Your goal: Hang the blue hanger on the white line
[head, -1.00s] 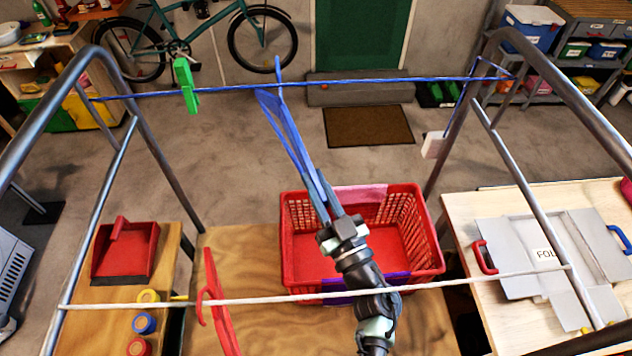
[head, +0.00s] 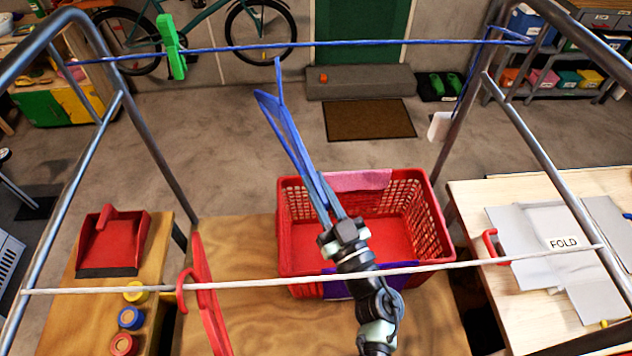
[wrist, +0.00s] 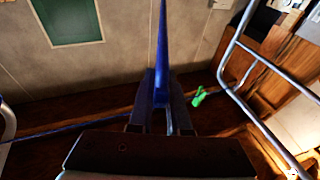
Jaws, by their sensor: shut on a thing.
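The blue hanger (head: 290,140) is gripped by my gripper (head: 333,212) and points up and to the left, seen nearly edge-on. Its tip shows below the blue line in the head view. In the wrist view the hanger (wrist: 161,50) rises from between the fingers (wrist: 162,105). The white line (head: 470,265) runs across the front of the rack, and in the picture it crosses my arm below the gripper. The hanger is apart from the white line. A red hanger (head: 203,290) is on that line at the left.
A blue line (head: 400,43) runs across the back, with a green clothespin (head: 171,48) at its left. Metal frame bars (head: 150,145) stand on both sides. Below are a red basket (head: 285,250), a red dustpan (head: 112,242) and a folding board (head: 530,270).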

